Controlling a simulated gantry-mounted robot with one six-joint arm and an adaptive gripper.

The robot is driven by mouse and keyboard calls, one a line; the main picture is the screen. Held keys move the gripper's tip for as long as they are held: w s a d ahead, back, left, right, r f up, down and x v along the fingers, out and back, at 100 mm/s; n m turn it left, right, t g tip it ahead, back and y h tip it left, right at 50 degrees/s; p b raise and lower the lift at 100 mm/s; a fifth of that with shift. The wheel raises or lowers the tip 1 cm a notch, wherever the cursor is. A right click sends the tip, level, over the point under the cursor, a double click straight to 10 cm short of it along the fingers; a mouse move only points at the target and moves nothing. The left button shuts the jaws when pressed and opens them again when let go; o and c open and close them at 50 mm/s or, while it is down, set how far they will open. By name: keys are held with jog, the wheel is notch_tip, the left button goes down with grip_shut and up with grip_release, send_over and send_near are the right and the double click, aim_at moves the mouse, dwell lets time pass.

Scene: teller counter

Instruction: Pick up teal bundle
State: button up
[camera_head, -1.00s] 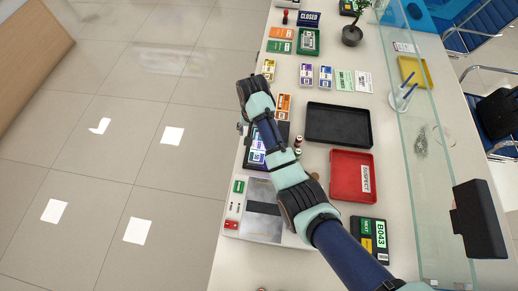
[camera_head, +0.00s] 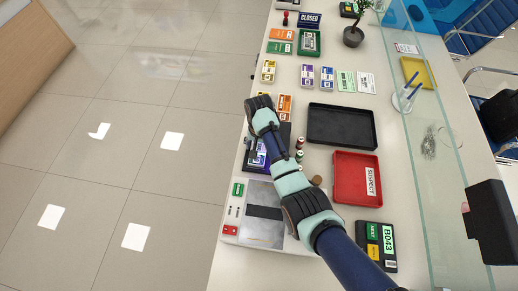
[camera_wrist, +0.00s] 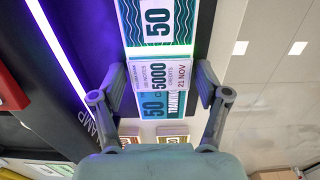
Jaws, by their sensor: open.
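The teal bundle (camera_wrist: 158,22) shows in the wrist view as a teal and white pack marked 50, with a white band reading 5000 and 21 NOV around it. It lies flat beside a bright violet light strip of a dark lamp unit (camera_wrist: 40,95). My gripper (camera_wrist: 160,88) is open, with one finger on each side of the banded part of the bundle. I cannot tell whether the fingers touch it. In the head view my arm covers the gripper and most of the bundle; the violet-lit lamp unit (camera_head: 252,160) shows beside the arm.
A black tray (camera_head: 341,106) and a red SUSPECT tray (camera_head: 350,190) stand to the right. Orange (camera_head: 286,101), yellow (camera_head: 268,71), purple (camera_head: 307,76) and blue (camera_head: 326,78) bundles lie beyond. A grey device (camera_head: 262,230) is in front. A glass screen (camera_head: 425,150) runs along the right.

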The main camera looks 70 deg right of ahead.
aim_at(259, 147)
jog(key=shift+r, duration=0.1)
jog(key=c, duration=1.1)
notch_tip(259, 147, up, 20)
jog(key=p, duration=0.9)
jog(key=shift+p, duration=0.4)
